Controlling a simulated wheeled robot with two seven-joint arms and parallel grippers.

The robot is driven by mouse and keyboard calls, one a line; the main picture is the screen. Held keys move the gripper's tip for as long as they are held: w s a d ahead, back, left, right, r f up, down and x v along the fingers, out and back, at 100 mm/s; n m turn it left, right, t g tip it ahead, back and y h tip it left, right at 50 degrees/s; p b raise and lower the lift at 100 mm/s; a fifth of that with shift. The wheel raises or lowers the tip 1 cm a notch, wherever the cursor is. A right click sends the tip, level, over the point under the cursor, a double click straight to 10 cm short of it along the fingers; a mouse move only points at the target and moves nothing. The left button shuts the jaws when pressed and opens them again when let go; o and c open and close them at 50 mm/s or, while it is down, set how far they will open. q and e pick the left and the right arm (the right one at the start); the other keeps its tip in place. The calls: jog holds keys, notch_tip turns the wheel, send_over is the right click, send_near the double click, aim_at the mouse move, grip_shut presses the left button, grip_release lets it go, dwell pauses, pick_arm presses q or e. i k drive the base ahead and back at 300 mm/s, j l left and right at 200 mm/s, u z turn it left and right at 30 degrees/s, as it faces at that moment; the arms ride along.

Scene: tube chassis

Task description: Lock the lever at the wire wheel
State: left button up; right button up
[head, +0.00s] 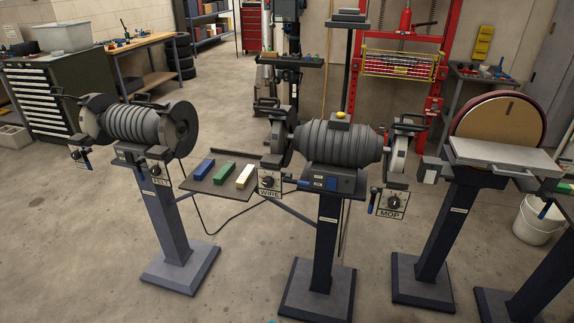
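The middle grinder (340,143) stands on a dark pedestal. Its left wheel, partly covered by a dark guard (274,130), is above a plate marked WIRE (269,191). The plate carries a round black knob (267,181). A small blue-ended lever (296,182) seems to lie roughly level just right of the plate; its exact position is too small to tell. Neither of my grippers is in view.
A shelf (212,188) with blue, green and cream bars sits left of the WIRE plate. A MOP plate (392,204) with a hanging blue lever (372,200) is at the right. Another grinder (135,123) stands left, a disc sander (500,130) right. Open floor lies between pedestals.

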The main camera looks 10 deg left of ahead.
aim_at(286, 181)
jog(key=i+l+u, duration=0.15)
jog(key=i+u, duration=0.15)
jog(key=i, duration=0.55)
